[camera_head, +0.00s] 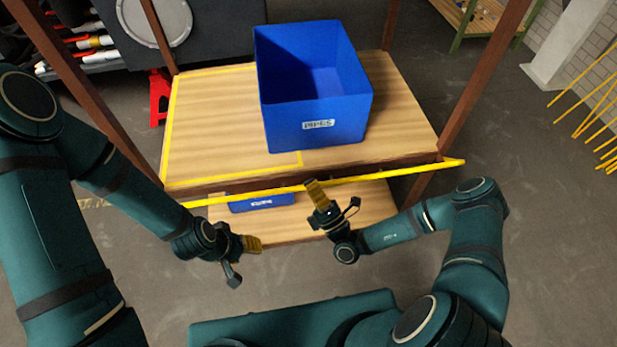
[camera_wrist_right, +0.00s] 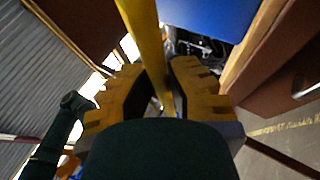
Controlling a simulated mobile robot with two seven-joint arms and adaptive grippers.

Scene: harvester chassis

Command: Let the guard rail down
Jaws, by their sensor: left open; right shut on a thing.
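The yellow guard rail (camera_head: 400,172) runs across the front of the wooden shelf unit, near the height of its upper board. My right gripper (camera_head: 316,190) is at the middle of the rail and shut on it. In the right wrist view the rail (camera_wrist_right: 143,40) passes between the two ridged yellow fingers of the right gripper (camera_wrist_right: 158,90). My left gripper (camera_head: 255,244) is open and empty, below the rail and in front of the lower board. The rail's left end is partly hidden by my left arm.
A large blue bin (camera_head: 315,120) with a label stands on the upper board (camera_head: 215,125). A smaller blue bin (camera_head: 262,203) sits on the lower board (camera_head: 375,215). Brown posts rise at the corners. A red jack stand (camera_head: 159,97) is behind left.

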